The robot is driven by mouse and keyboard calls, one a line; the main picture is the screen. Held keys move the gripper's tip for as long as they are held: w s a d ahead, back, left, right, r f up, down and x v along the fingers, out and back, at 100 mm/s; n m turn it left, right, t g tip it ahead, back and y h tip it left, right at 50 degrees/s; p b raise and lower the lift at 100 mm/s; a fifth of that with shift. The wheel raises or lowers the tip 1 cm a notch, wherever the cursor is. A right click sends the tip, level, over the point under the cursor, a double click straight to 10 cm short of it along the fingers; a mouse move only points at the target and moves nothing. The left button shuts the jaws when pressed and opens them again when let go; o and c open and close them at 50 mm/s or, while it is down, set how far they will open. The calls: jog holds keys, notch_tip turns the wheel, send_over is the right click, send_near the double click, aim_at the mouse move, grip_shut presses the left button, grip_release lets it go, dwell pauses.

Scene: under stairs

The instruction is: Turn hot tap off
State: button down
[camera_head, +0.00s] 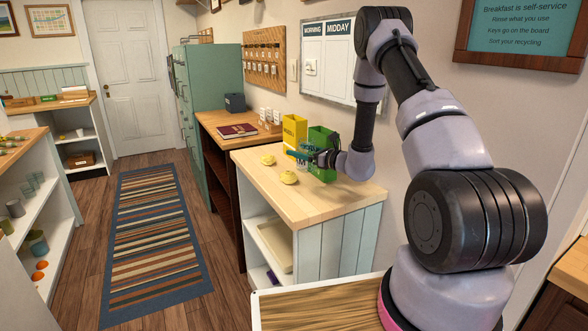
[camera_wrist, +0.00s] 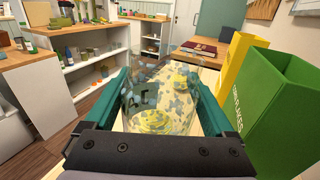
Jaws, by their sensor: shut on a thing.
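No tap or sink shows in either view. My gripper (camera_head: 303,156) is over the light wooden counter top (camera_head: 320,205), its teal fingers pointing left. In the wrist view my gripper (camera_wrist: 162,100) is shut on a clear glass (camera_wrist: 140,105) with a blue-grey speckled pattern, one finger on each side of it. The glass is too small to make out clearly in the head view.
A yellow box (camera_head: 294,134) and a green box (camera_head: 321,143) stand behind my gripper by the wall. A dark red book (camera_head: 237,131) lies on the farther counter. The striped rug (camera_head: 153,240) and floor to the left are clear.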

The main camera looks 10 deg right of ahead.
aim_at(300, 170)
notch_tip(300, 170, down, 8)
jog(key=shift+r, duration=0.2)
jog(key=shift+f, duration=0.1)
grip_release()
